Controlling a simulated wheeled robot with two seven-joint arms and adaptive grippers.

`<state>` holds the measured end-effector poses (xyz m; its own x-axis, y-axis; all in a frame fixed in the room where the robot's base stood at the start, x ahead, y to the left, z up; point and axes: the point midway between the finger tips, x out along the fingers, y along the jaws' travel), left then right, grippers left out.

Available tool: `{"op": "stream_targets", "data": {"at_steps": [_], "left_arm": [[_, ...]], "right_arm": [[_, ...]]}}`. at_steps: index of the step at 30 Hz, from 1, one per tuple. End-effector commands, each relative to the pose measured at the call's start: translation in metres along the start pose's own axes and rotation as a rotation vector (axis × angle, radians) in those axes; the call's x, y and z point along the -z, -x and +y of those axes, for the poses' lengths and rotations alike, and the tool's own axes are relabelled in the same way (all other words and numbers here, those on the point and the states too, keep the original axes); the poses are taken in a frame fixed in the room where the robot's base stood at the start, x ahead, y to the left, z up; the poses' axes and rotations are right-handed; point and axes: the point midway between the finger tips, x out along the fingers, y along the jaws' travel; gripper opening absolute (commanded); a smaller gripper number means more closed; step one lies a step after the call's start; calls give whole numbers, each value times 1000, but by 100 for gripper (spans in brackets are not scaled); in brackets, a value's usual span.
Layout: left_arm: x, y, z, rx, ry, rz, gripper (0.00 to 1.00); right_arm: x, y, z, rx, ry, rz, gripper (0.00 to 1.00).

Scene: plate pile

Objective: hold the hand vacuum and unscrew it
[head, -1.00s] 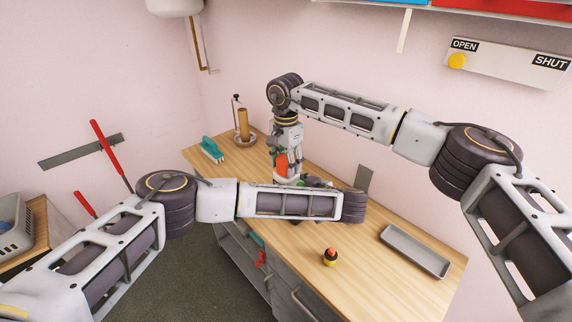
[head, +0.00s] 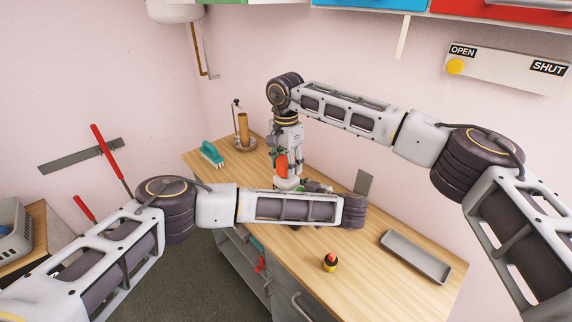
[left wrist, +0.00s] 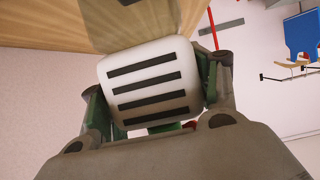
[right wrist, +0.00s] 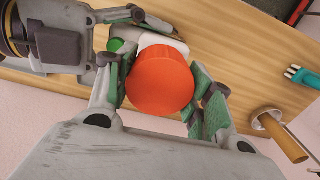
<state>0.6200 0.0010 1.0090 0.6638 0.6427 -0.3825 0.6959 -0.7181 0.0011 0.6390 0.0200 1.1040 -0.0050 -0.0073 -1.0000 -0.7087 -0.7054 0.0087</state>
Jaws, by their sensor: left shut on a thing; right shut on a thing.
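The hand vacuum stands on the wooden worktop between my grippers, its orange-red part (head: 282,163) above its white body (head: 287,184). In the left wrist view the white body (left wrist: 153,80) shows dark vent slots, and my left gripper (left wrist: 155,88) is shut on its sides. In the right wrist view the round orange-red part (right wrist: 160,82) fills the space between the fingers of my right gripper (right wrist: 162,88), which is shut on it from above. The left forearm hides part of the worktop in front of the vacuum, and the joint between its two parts is mostly hidden.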

Motion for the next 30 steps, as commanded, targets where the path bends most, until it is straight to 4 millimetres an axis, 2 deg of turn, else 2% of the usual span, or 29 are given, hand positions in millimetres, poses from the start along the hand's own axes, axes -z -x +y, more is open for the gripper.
{"op": "stream_targets", "data": {"at_steps": [7, 19, 28, 29, 30], "left_arm": [[-4, 1, 0, -4, -5, -8, 0], [-4, 1, 0, -4, -5, -7, 0], [-4, 1, 0, -4, -5, -7, 0], [-4, 1, 0, -4, -5, -7, 63], [-4, 1, 0, -4, -5, -6, 68]], "right_arm": [[0, 6, 0, 2, 0, 1, 24], [0, 38, 0, 2, 1, 0, 24], [0, 40, 0, 0, 1, 0, 24], [0, 40, 0, 0, 0, 0, 24], [0, 40, 0, 0, 0, 0, 24]]}}
